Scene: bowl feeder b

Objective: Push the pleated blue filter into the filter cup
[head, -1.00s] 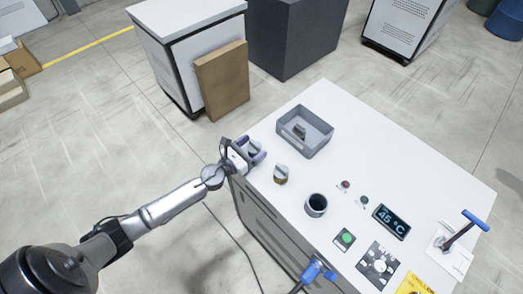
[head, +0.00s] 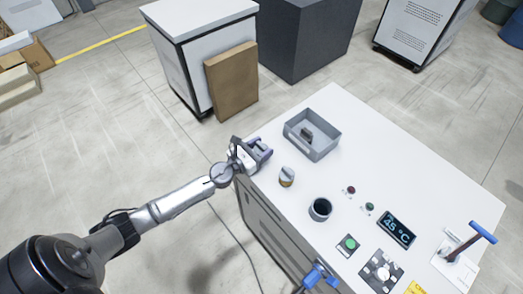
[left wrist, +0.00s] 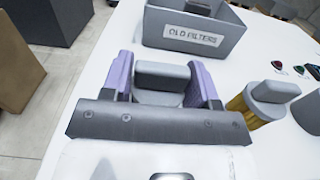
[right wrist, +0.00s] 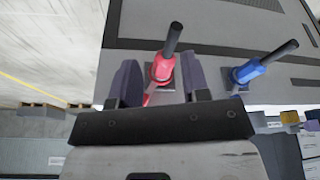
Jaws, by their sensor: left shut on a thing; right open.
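My left gripper (head: 262,152) is shut on a grey-topped block (left wrist: 162,78) at the table's left edge. Only its grey top shows between the purple fingers in the left wrist view, so I cannot tell whether it has blue pleats. A yellow pleated filter with a grey top (head: 287,177) stands upright to its right; it also shows in the left wrist view (left wrist: 268,98). The dark open filter cup (head: 320,209) stands farther right and nearer. No blue pleats show clearly. My right gripper (right wrist: 159,85) is open and empty, with a red lever (right wrist: 162,68) beyond its fingers.
A grey bin labelled old filters (left wrist: 193,38) holds a dark piece (head: 307,136). A green button (head: 348,244), a display (head: 397,230) and a blue-handled press (head: 465,242) stand at right. A blue lever (right wrist: 250,72) is beside the red one.

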